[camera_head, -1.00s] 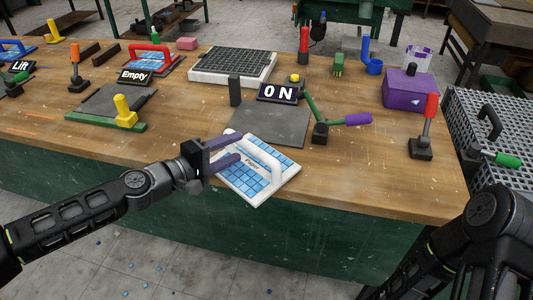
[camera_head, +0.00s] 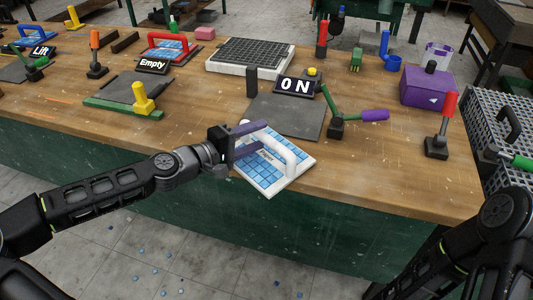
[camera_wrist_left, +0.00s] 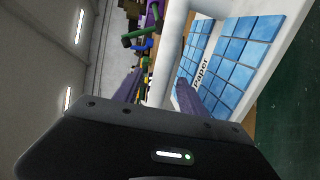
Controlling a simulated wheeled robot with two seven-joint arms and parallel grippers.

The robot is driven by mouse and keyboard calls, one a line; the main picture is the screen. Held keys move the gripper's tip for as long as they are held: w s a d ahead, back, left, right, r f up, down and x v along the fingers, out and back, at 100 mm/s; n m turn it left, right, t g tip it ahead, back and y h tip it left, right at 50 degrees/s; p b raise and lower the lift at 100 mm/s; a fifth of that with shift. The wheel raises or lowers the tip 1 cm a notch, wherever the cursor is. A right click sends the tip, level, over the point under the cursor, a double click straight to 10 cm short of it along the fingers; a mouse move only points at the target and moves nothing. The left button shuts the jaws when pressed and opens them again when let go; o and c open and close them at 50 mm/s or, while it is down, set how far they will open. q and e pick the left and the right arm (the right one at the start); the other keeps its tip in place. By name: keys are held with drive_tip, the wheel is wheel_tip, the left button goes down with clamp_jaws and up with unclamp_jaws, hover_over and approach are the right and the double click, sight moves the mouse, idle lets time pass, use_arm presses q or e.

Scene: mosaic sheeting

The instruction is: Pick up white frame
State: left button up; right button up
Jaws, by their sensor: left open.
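The white frame (camera_head: 268,177) lies at the table's front edge, holding blue tiles in a grid. It has a raised white handle (camera_head: 290,154) and a label that reads "Paper". In the left wrist view the handle (camera_wrist_left: 169,55) shows as a white bar, with the tiled frame (camera_wrist_left: 225,65) to its right. My left gripper (camera_head: 260,137) is open, its two purple fingers at the handle's left end. In the wrist view the fingers (camera_wrist_left: 158,84) show on either side of the bar. I cannot tell whether they touch it. My right gripper is out of view.
Behind the frame lie a grey plate (camera_head: 285,117) and an "ON" sign (camera_head: 294,86). A purple-handled lever (camera_head: 373,115) stands to the right, with a red-topped lever (camera_head: 448,104) further right. A yellow-handled green-edged plate (camera_head: 110,108) lies left. Bare wood surrounds the frame's right side.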

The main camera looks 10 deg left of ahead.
sight(270, 131)
use_arm(q)
drive_tip(key=x, duration=0.5)
drive_tip(key=shift+f+p, duration=0.1)
drive_tip(key=shift+p, duration=0.3)
drive_tip(key=shift+s, duration=0.1)
drive_tip(key=shift+c, duration=0.6)
clamp_jaws()
idle(0.7)
